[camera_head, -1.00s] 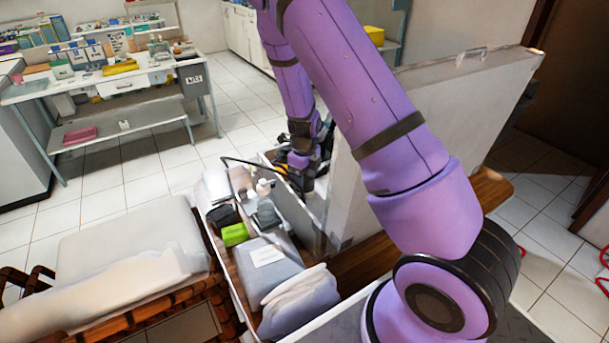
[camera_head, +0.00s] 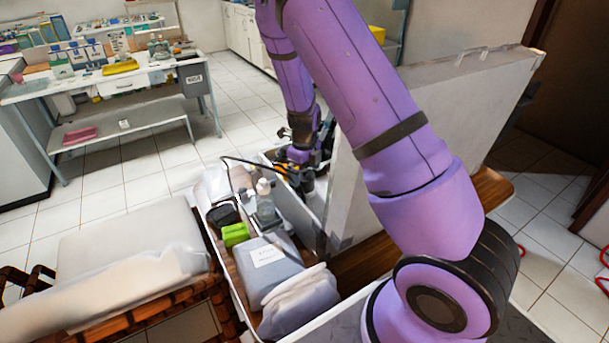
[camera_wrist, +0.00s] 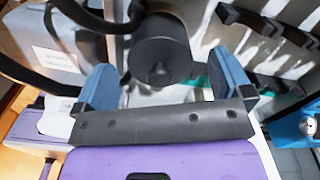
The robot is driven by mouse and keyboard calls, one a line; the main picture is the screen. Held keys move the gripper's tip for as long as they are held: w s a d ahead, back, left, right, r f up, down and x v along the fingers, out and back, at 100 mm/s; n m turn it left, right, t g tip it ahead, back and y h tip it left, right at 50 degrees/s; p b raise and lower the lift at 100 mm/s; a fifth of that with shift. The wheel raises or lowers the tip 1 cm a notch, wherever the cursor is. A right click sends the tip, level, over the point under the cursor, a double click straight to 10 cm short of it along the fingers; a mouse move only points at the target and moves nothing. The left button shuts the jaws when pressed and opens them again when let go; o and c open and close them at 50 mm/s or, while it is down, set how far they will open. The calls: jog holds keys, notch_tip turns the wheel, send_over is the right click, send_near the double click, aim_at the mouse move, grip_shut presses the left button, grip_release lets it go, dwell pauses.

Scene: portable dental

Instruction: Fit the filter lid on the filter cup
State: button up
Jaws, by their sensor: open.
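In the wrist view my gripper (camera_wrist: 163,75) is open, with its two blue fingers spread apart. A dark grey cylindrical part (camera_wrist: 160,45) with a small knob on its near face shows just ahead of and between the fingers. It looks like the filter cup or its lid; I cannot tell which, nor whether both are there. No finger visibly touches it. In the head view my gripper (camera_head: 300,172) is low beside the light panel, at the far end of the open case. The filter parts cannot be made out there.
The long open case (camera_head: 318,321) holds a pump bottle (camera_head: 266,207), a green box (camera_head: 235,234) and a grey labelled box (camera_head: 268,270). A tall light panel (camera_head: 440,125) stands right of my gripper. Dark hoses (camera_wrist: 45,85) cross the wrist view's left. A cushioned bench (camera_head: 125,250) stands left.

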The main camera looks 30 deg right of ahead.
notch_tip(320, 180, up, 9)
jog(key=shift+f, duration=0.1)
jog(key=shift+s+a, duration=0.1)
dwell(0.6)
